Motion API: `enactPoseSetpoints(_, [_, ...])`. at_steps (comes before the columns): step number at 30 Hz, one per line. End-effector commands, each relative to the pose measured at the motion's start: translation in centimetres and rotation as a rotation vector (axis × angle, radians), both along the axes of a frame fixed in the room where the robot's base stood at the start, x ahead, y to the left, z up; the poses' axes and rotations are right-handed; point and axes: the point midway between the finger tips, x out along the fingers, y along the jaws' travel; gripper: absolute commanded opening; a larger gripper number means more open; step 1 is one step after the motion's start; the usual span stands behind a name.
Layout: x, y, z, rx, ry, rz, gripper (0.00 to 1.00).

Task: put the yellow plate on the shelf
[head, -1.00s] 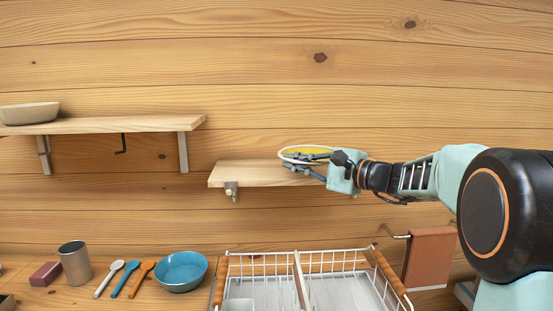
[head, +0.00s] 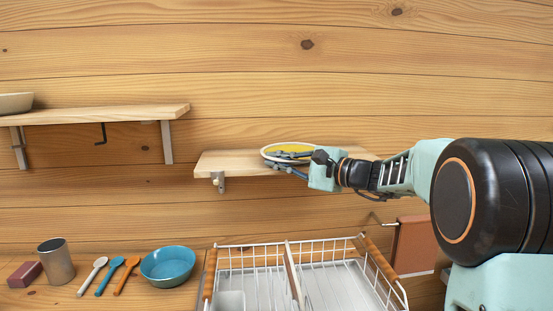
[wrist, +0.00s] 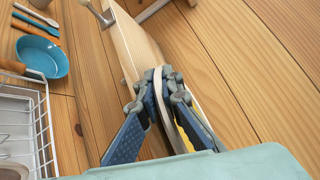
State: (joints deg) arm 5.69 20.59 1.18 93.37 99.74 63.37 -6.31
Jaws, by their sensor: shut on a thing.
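The yellow plate (head: 292,149), with a pale rim, lies nearly flat at the small wooden shelf (head: 226,164) on the wall. My gripper (head: 284,160) comes from the right and is shut on the plate's near edge. In the wrist view my gripper (wrist: 163,85) pinches the pale rim of the plate (wrist: 160,96) between its two blue-grey fingers, close to the shelf board (wrist: 130,42). I cannot tell whether the plate's underside touches the board.
A longer shelf (head: 100,114) with a bowl (head: 14,103) is at the upper left. The shelf's left part is clear.

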Motion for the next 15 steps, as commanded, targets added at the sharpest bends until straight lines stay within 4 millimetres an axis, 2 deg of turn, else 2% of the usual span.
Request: enactPoseSetpoints(15, [0.00,0.02,-0.37,0.000,-0.002,0.001,0.00])
